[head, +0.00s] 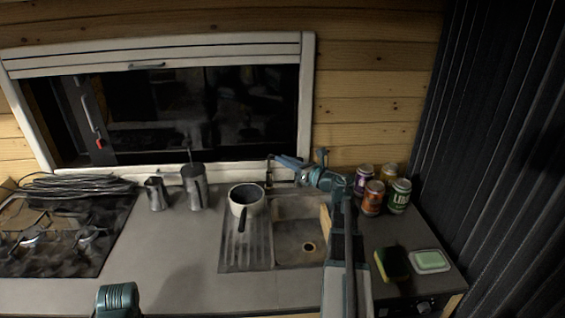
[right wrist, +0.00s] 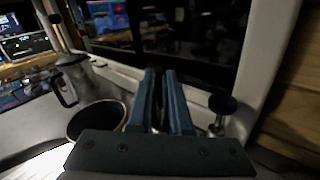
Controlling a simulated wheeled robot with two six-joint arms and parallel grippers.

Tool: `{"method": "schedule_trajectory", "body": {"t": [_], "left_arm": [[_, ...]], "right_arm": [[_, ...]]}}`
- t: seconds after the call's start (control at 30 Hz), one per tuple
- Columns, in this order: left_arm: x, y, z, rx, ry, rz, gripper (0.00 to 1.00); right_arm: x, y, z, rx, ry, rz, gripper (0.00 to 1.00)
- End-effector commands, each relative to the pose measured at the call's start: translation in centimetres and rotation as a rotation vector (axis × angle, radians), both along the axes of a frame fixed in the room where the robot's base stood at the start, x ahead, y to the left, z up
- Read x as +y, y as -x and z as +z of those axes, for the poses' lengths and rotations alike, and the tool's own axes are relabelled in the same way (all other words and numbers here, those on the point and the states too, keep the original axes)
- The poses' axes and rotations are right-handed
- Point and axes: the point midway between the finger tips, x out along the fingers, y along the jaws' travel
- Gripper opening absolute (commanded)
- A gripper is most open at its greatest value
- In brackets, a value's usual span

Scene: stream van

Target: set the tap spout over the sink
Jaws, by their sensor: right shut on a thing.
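The sink basin (head: 300,241) is a grey square bowl with a round drain, right of its ribbed drainer (head: 236,254). The dark, thin tap spout (head: 268,174) stands at the back, near the border between drainer and basin. My right gripper (head: 276,159) reaches in from the right and is shut on the spout. In the right wrist view its fingers (right wrist: 160,100) are close together with a dark piece between them. A dark round knob on a stem (right wrist: 222,104) stands right of the fingers. My forearm hides the basin's right part.
A pan (head: 246,194) stands on the drainer close to the spout. Several cans (head: 399,197), a sponge (head: 391,265) and a soap dish (head: 429,261) are on the right. The window (head: 180,112) is behind.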

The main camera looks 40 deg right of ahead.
Motion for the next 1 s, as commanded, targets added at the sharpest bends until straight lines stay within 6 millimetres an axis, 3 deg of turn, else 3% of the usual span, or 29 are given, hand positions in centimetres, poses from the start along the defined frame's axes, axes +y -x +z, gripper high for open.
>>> {"method": "schedule_trajectory", "body": {"t": [0.67, 0.7, 0.83, 1.0], "left_arm": [[0.01, 0.0, 0.04, 0.0, 0.0, 0.0, 0.0], [0.0, 0.0, 0.04, 0.0, 0.0, 0.0, 0.0], [0.0, 0.0, 0.03, 0.0, 0.0, 0.0, 0.0], [0.0, 0.0, 0.02, 0.0, 0.0, 0.0, 0.0]], "right_arm": [[-0.53, -0.28, 0.09, -0.002, -0.002, 0.053, 0.0], [-0.55, -0.28, 0.1, -0.002, -0.002, 0.053, 0.19], [-0.51, -0.26, 0.09, -0.002, -0.002, 0.054, 0.43], [-0.45, -0.21, 0.05, -0.001, -0.001, 0.055, 0.46]]}}
